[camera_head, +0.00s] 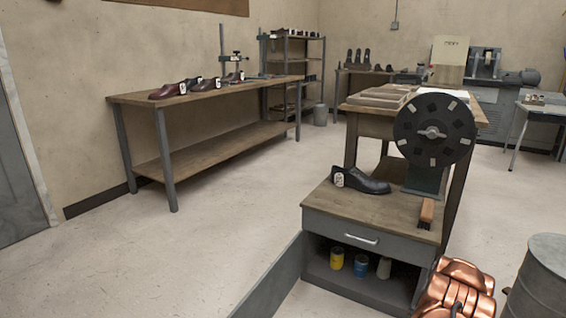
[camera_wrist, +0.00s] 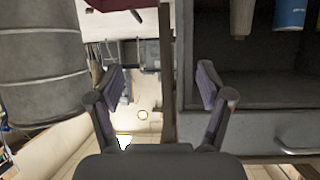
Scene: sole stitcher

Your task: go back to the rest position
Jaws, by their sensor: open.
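In the wrist view my gripper (camera_wrist: 162,82) shows with its two dark fingers spread apart. Nothing is between them. The gripper is beside the grey cabinet (camera_wrist: 250,120), whose open shelf lies at the right of this view. The picture there looks upside down, with the drawer below the shelf. In the head view copper-coloured links of my arm (camera_head: 458,288) are at the lower right, near the front right corner of the cabinet (camera_head: 340,231). My gripper's fingers are not visible in the head view.
A grey drum (camera_head: 543,275) stands close at the right; the drum also shows in the wrist view (camera_wrist: 40,60). The cabinet's door (camera_head: 270,283) stands open. A black shoe (camera_head: 362,182), a brush (camera_head: 426,213) and a wheel (camera_head: 434,130) are on top. Floor at left is clear.

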